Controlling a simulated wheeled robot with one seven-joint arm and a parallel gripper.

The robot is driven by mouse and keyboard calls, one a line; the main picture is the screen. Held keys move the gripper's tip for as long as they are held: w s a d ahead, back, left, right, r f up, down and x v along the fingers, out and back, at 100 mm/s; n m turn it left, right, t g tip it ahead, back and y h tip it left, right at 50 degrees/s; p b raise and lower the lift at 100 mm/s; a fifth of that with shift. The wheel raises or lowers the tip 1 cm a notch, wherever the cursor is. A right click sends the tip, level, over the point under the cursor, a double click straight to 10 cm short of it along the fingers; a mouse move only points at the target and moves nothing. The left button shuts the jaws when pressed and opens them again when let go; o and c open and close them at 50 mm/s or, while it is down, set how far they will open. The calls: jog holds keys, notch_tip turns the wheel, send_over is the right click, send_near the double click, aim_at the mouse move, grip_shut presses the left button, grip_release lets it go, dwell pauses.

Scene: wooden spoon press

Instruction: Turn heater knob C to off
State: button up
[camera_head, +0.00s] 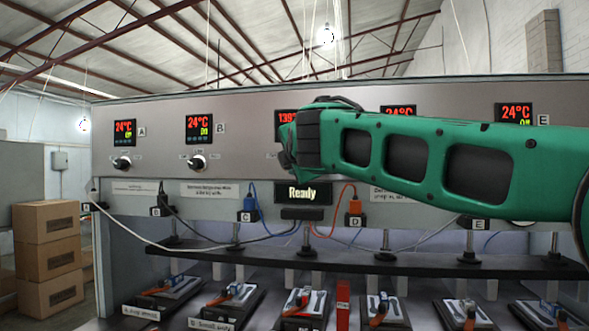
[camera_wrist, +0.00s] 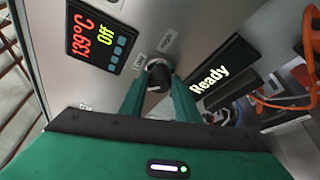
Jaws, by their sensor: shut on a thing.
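Heater knob C (camera_wrist: 158,74) is a black knob on the grey panel in the wrist view. My gripper (camera_wrist: 157,90) has its two green fingers on either side of the knob, shut on it. Above the knob is its display (camera_wrist: 93,38), which reads 139°C in red and "Off" in yellow-green. In the head view my green arm and gripper (camera_head: 296,140) cover the knob, and only the left part of the C display (camera_head: 287,117) shows. The knob's pointer is not clear behind my fingers.
Knobs A (camera_head: 122,163) and B (camera_head: 197,162) are left of my arm, under displays reading 24°C. A "Ready" screen (camera_head: 302,193) sits just below my gripper. Coloured cables and a black press bar (camera_head: 350,263) run below. Cardboard boxes (camera_head: 47,255) stand at left.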

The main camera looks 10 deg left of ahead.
jog(key=shift+a+f+n+g+h, duration=0.15)
jog(key=shift+n+g+h, duration=0.25)
jog(key=shift+n, duration=0.5)
jog(key=shift+f, duration=0.1)
jog(key=o, duration=1)
jog(key=shift+o, duration=0.2)
jog(key=shift+r, duration=0.2)
jog(key=v, duration=1)
jog(key=shift+s, duration=0.3)
